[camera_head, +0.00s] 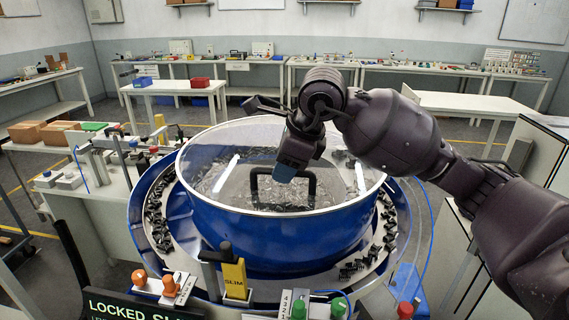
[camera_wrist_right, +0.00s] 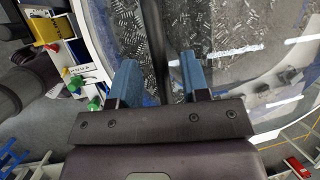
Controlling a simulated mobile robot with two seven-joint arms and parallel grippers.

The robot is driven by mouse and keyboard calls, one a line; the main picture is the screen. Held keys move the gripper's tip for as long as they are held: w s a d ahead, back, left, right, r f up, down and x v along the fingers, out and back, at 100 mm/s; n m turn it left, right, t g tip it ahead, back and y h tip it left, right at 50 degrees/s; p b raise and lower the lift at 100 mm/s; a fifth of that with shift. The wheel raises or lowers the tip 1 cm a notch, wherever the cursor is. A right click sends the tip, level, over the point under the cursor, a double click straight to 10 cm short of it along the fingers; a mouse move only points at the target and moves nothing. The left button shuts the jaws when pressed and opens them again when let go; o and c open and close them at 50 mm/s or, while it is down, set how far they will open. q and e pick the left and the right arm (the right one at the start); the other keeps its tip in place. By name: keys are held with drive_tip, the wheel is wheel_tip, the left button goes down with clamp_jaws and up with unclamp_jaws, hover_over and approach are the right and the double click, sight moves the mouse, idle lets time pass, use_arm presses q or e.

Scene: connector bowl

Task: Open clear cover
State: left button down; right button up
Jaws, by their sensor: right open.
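A large round clear cover (camera_head: 232,150) lies flat over the blue bowl (camera_head: 250,225). Dark connector pieces show through it. A black bracket-shaped handle (camera_head: 254,187) stands on the cover near its front. My right gripper (camera_head: 290,168) points down over the handle, hiding part of it in the head view. In the right wrist view, the blue-tipped fingers of the right gripper (camera_wrist_right: 157,78) are open, with the dark handle bar (camera_wrist_right: 154,45) running between them; neither finger clearly touches it. My left gripper is not in view.
A track with black connectors (camera_head: 370,258) rings the bowl. A yellow SLIM block (camera_head: 235,278), orange knobs (camera_head: 170,287) and green buttons (camera_head: 338,308) stand in front. A side table with fixtures (camera_head: 110,165) is at left. Open floor and workbenches lie behind.

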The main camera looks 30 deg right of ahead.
drive_tip(key=shift+w+f, duration=0.1)
drive_tip(key=shift+f, duration=0.05)
clamp_jaws()
idle(0.4)
